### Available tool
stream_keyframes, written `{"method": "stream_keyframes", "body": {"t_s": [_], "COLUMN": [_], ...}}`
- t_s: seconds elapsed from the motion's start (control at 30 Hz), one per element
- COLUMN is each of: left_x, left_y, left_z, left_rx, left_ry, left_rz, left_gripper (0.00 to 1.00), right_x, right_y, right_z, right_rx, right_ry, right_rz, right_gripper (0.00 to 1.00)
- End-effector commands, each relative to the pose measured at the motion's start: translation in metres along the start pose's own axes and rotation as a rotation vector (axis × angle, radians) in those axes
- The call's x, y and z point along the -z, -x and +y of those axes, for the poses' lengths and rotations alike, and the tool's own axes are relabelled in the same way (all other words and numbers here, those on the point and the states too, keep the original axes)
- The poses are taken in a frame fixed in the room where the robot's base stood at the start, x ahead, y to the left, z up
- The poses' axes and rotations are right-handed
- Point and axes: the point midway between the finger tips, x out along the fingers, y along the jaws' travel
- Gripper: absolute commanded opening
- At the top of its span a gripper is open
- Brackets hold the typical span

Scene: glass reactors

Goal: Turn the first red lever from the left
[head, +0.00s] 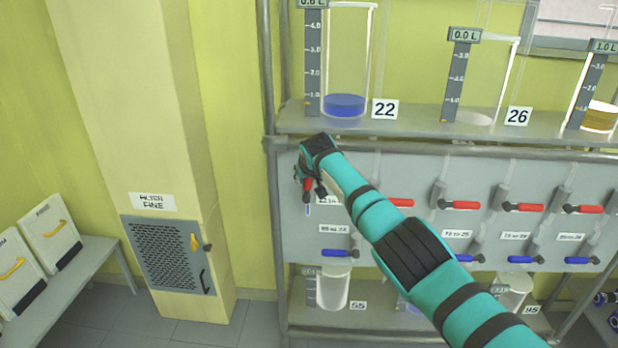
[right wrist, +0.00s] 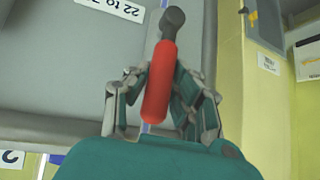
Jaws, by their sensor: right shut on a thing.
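The first red lever from the left (head: 307,185) is on the grey valve panel, at its left end. Its handle points downward in the head view, while the other red levers lie level. My right gripper (head: 309,178) is at this lever, its arm coming in from the lower right. In the right wrist view, the red handle (right wrist: 159,95) lies between the fingers of the right gripper (right wrist: 155,85), which is shut on it. The handle's dark pivot end sticks out beyond the fingers. My left gripper is not in view.
More red levers (head: 460,205) and blue levers (head: 338,253) line the grey panel (head: 400,170). Glass vessels stand on the shelf above (head: 420,124), one holding blue liquid (head: 344,106). Another vessel (head: 333,290) stands below. A vented column cabinet (head: 170,255) is left of the rack.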

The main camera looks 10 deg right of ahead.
Motion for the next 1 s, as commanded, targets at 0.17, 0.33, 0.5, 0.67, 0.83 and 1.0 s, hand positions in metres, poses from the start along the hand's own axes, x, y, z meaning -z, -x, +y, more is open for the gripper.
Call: {"method": "stream_keyframes", "body": {"t_s": [0.17,0.33,0.5,0.67,0.83,1.0], "left_x": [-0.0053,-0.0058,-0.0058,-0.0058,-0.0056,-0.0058], "left_y": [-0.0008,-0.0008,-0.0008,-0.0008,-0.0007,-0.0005], "left_z": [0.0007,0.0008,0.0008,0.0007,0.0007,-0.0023], "left_rx": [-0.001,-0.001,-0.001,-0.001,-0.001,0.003], "left_ry": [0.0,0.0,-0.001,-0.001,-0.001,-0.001], "left_rz": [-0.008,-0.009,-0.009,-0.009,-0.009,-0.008], "left_gripper": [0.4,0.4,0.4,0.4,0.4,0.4], "right_x": [-0.0036,-0.0036,-0.0036,-0.003,-0.0016,-0.0008], "right_y": [-0.0025,-0.0026,-0.0027,-0.0023,-0.0013,-0.0006], "right_z": [0.0021,0.0024,0.0026,0.0021,0.0007,-0.0001], "right_rx": [-0.022,-0.025,-0.024,-0.023,-0.02,-0.018], "right_ry": [0.018,0.019,0.019,0.018,0.017,0.017], "right_rz": [-0.011,-0.011,-0.011,-0.009,-0.007,-0.005], "right_gripper": [0.0,0.0,0.0,0.38,0.47,0.47]}}
